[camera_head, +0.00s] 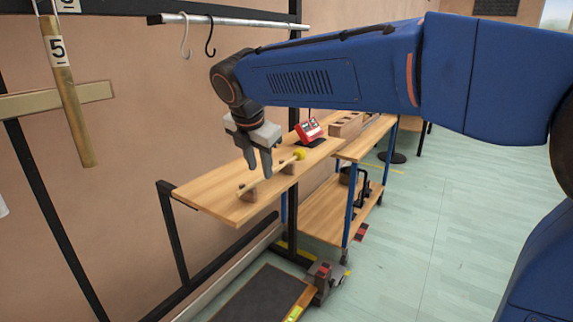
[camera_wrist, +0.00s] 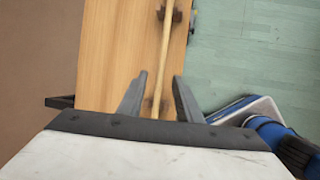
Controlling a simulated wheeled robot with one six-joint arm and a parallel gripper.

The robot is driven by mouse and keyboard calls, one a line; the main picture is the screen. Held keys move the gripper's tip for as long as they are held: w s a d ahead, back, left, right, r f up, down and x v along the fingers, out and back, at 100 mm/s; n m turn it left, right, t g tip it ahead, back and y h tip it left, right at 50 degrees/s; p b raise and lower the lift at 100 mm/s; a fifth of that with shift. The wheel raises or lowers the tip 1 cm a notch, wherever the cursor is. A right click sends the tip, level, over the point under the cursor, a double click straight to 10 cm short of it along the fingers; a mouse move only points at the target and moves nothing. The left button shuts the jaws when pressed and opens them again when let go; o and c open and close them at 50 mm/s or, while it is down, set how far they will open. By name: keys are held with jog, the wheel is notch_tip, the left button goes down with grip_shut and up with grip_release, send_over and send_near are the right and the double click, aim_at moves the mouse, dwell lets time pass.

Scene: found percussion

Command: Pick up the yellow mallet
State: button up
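The yellow mallet has a yellow head (camera_head: 300,153) and a thin light wooden handle (camera_head: 281,165). It rests on small brown blocks (camera_head: 289,168) on the wooden shelf (camera_head: 215,192). My gripper (camera_head: 259,172) is open above the handle, near the handle's end away from the head. In the wrist view the handle (camera_wrist: 164,55) runs up between the two open fingers (camera_wrist: 156,95). The fingers do not appear to touch it. The head is not visible in the wrist view.
A red device (camera_head: 308,131) stands farther back on the shelf. A rail with hooks (camera_head: 225,21) is above. A lower wooden cart (camera_head: 325,212) stands to the right. A numbered bar (camera_head: 65,90) hangs at the left. The floor (camera_head: 440,220) at right is clear.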

aim_at(262, 178)
jog(key=shift+x, duration=1.95)
jog(key=shift+c, duration=0.4)
grip_shut()
